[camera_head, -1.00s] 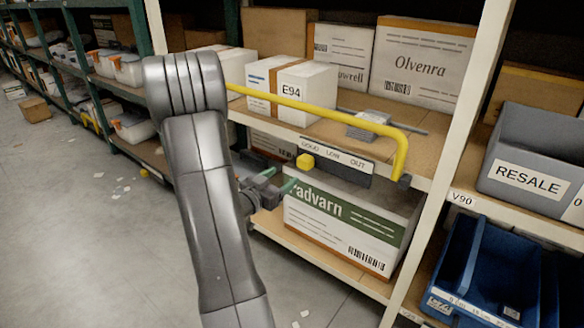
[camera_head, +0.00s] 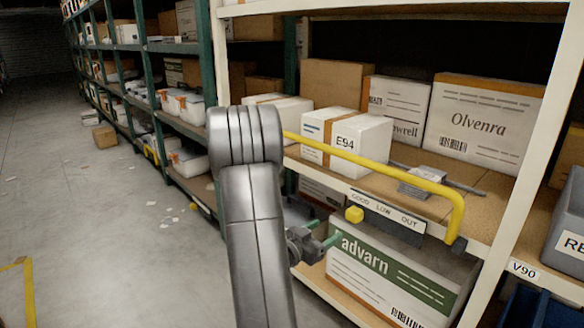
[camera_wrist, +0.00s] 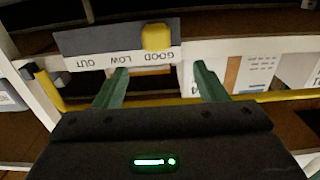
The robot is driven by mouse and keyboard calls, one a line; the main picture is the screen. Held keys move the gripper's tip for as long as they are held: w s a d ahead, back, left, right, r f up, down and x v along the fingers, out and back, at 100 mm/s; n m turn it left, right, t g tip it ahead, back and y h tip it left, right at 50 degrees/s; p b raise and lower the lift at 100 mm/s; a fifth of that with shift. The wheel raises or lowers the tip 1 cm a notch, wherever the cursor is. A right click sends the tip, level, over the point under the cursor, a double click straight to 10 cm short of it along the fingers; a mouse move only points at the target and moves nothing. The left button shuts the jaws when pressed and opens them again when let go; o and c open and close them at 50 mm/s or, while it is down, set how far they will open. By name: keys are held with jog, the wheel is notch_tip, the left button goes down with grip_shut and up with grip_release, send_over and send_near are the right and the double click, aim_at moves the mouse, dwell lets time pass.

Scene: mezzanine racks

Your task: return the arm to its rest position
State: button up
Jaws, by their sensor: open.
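My gripper (camera_head: 325,233) is at the right of my grey arm in the head view, in front of the rack shelf and by the top of the advarn box. Its green fingers also show in the wrist view (camera_wrist: 160,82), set wide apart with nothing between them. Beyond the fingers is the GOOD LOW OUT label strip (camera_wrist: 128,60), upside down in the wrist view. A yellow block (camera_head: 354,214) sits at the left end of that strip, near GOOD, and is apart from the fingers.
A yellow rail (camera_head: 370,163) runs along the shelf front. Boxes E94 (camera_head: 346,142) and Olvenra (camera_head: 486,118) stand on the shelf, the advarn box (camera_head: 375,275) below. Open grey floor (camera_head: 110,240) lies at the left, with scattered paper bits and a small carton (camera_head: 105,136).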

aim_at(349, 216)
jog(key=b+x, duration=0.1)
jog(key=x, duration=1)
jog(key=shift+w+d+b, duration=0.1)
jog(key=shift+d+b, duration=0.2)
